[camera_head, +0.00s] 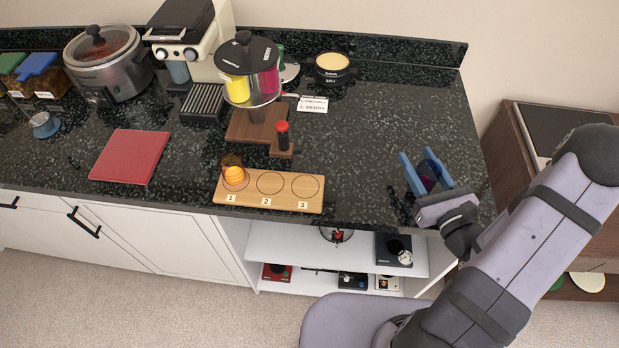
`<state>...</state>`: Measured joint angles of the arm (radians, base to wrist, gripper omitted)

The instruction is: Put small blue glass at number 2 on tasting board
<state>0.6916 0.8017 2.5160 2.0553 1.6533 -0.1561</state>
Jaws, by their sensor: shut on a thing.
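The wooden tasting board (285,203) lies near the front edge of the counter, with three ringed places marked 1, 2 and 3. A small glass with orange contents (234,176) stands at place 1. The rings at 2 (270,184) and 3 are empty. My gripper (425,168) is at the right of the counter, well to the right of the board. Its blue fingers are shut on a small dark blue glass (429,177), partly hidden between them. I cannot tell whether the glass touches the counter.
A small wooden stand with a red-topped black item (282,138) is behind the board. A two-part drink dispenser (251,70), a card (313,105) and a black pot (333,69) stand farther back. A red mat (130,156) lies left. The counter between board and gripper is clear.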

